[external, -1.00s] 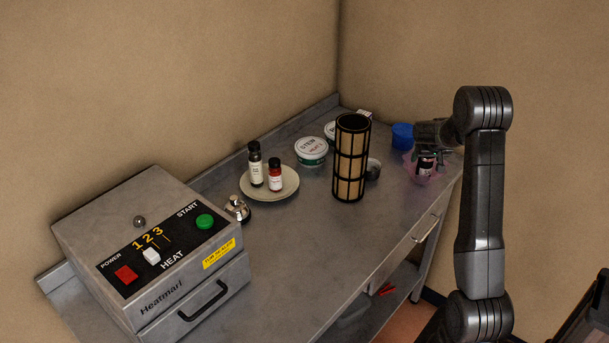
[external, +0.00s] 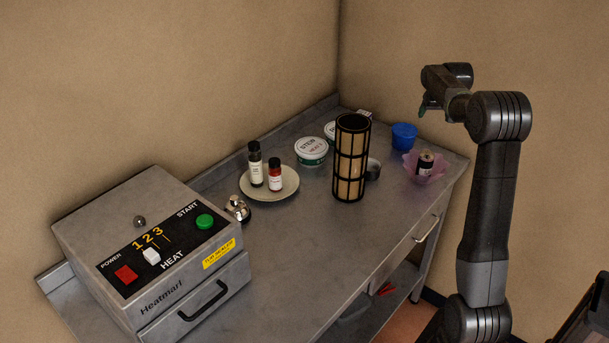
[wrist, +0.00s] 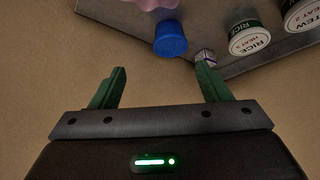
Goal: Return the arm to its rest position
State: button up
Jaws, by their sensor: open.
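My gripper (external: 424,106) is raised in the air above the right end of the metal counter (external: 325,257), in front of the wall. In the wrist view, my gripper (wrist: 160,85) has its two green fingers wide apart with nothing between them. A dark can or jar (external: 426,163) stands in a pink scalloped bowl (external: 431,176) below and clear of the gripper. The pink bowl's edge also shows at the top of the wrist view (wrist: 152,4).
A blue cup (external: 404,137) stands behind the pink bowl. A tall black-framed cylinder (external: 350,157), labelled tubs (external: 311,151), a plate (external: 287,184) with two bottles and a heater box (external: 148,255) are further left. The air around the gripper is clear.

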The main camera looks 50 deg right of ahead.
notch_tip(320, 180, up, 10)
jog(key=w+a+n+b, duration=0.1)
jog(key=w+a, duration=0.4)
jog(key=a, duration=0.3)
jog(key=w+a+n+y+b, duration=0.1)
jog(key=w+a, duration=0.4)
jog(key=a, duration=0.4)
jog(key=w+a+n+t+b, duration=0.1)
jog(key=w+a, duration=0.4)
jog(key=a, duration=0.3)
jog(key=shift+w+a+n+y, duration=0.25)
jog(key=shift+w+n+y, duration=0.1)
jog(key=shift+n+y, duration=0.05)
jog(key=shift+r, duration=0.1)
